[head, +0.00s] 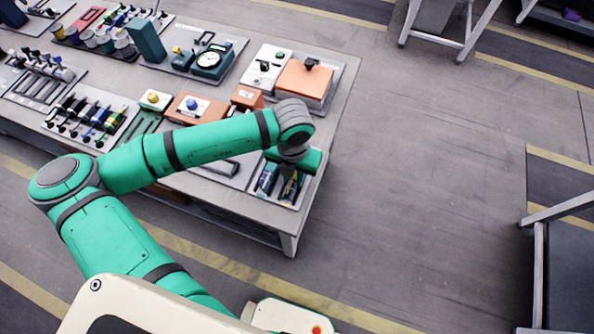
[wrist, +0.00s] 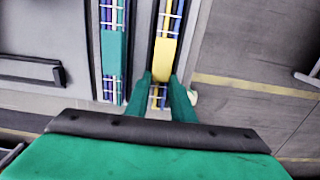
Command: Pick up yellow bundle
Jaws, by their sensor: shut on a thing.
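The yellow bundle (wrist: 165,57) shows in the wrist view as a yellow sleeve around blue and dark rods with pale ties, in the right-hand slot of a grey tray. My gripper (wrist: 169,80) has its two green fingers on either side of the lower part of the yellow sleeve and is shut on it. The bundle appears still in or just over its slot; its height is unclear. In the head view my gripper (head: 290,176) is over the tray at the table's near right corner, where the arm partly hides the bundle.
A similar bundle with a green sleeve (wrist: 113,55) lies in the slot to the left. A grey panel with a black handle (wrist: 40,70) is further left. The table (head: 335,110) holds several tool trays and devices. Open floor (head: 430,190) lies right of the table.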

